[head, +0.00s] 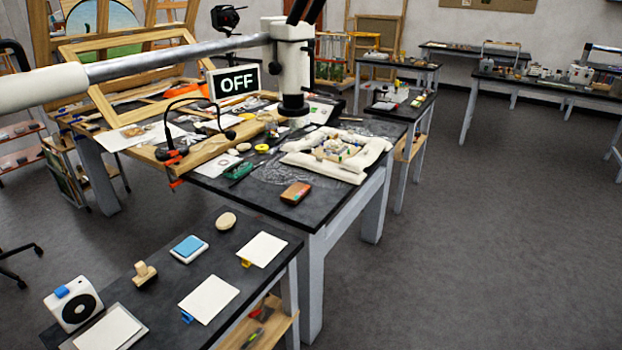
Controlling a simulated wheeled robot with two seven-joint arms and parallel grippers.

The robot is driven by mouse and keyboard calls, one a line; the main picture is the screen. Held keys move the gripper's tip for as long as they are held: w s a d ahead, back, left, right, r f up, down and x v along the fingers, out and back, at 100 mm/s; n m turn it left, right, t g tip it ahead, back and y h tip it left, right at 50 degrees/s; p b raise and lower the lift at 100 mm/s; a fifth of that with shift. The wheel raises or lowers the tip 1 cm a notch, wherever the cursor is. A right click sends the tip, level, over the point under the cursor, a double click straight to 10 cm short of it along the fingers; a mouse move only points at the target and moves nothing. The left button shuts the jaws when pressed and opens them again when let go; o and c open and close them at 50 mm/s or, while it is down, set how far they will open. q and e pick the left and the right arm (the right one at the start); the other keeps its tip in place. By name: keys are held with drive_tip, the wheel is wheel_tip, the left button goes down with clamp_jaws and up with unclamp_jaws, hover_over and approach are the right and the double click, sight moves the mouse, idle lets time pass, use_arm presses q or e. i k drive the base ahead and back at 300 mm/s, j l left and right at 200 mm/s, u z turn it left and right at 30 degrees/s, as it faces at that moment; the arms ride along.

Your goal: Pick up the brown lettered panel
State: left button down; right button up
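I cannot make out a brown panel with readable letters. A small brown block (296,193) with a red and green side lies near the front right corner of the middle table; any lettering on it is too small to read. The only readable letters are on a dark sign (235,84) with a pale frame that says OFF, standing towards the back of that table. Neither of my grippers is in view.
A boom-mounted microscope (291,70) hangs over the cluttered middle table (262,192). A white padded cushion (345,169) lies there. The front table (215,232) holds white sheets, a stamp and a blue-topped pad. Grey floor (470,240) at right is clear.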

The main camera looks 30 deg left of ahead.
sight(297, 192)
drive_tip(key=i+l+u, duration=0.1)
drive_tip(key=i+u, duration=0.35)
drive_tip(key=i+l+u, duration=0.2)
drive_tip(key=i+u, duration=0.2)
drive_tip(key=i+l+u, duration=0.45)
drive_tip(key=k+j, duration=0.1)
